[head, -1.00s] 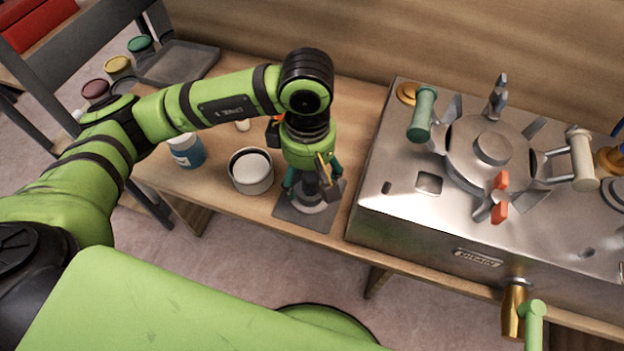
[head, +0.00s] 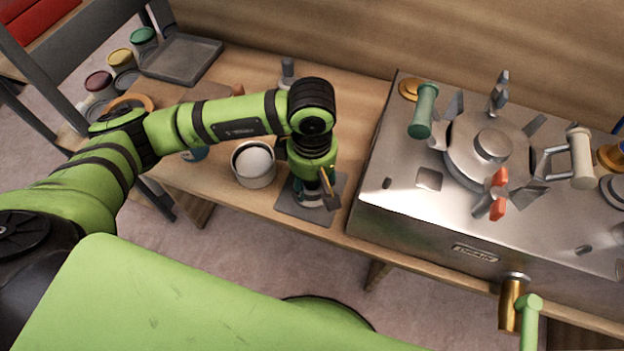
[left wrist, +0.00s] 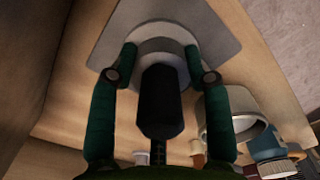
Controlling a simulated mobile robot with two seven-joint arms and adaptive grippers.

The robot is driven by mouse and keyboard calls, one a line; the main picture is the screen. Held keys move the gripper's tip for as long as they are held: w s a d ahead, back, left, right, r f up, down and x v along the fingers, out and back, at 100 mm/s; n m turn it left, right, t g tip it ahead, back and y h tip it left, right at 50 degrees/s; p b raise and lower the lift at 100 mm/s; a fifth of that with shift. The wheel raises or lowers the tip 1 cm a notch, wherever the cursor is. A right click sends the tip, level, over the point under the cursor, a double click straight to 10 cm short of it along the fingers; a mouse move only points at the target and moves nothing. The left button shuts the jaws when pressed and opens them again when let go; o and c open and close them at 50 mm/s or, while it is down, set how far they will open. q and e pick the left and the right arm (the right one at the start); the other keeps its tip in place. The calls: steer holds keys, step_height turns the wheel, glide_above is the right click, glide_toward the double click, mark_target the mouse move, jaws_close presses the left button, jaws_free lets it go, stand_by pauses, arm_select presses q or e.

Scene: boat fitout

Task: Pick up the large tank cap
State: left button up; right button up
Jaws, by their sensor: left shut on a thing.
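The large tank cap is a pale grey, round, stepped piece (left wrist: 158,48) in the left wrist view. It is over a flat grey square mat (head: 297,210) at the bench's front edge. My left gripper (head: 314,197) points down over the mat, its green fingers shut on the cap's raised middle from both sides. In the head view the gripper and wrist hide most of the cap. A dark cylinder (left wrist: 160,103) lies between the fingers in the wrist view. I cannot tell whether the cap touches the mat. My right gripper is out of view.
An open white can (head: 254,164) stands just left of the gripper. A large steel tank (head: 385,214) with handles and fittings fills the right of the bench (head: 350,110). A grey tray (head: 181,58) and coloured jars (head: 143,40) are at the back left.

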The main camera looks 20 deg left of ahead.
arm_select(q)
step_height(320, 180, up, 10)
steer(key=shift+b, duration=0.35)
stand_by(0.4)
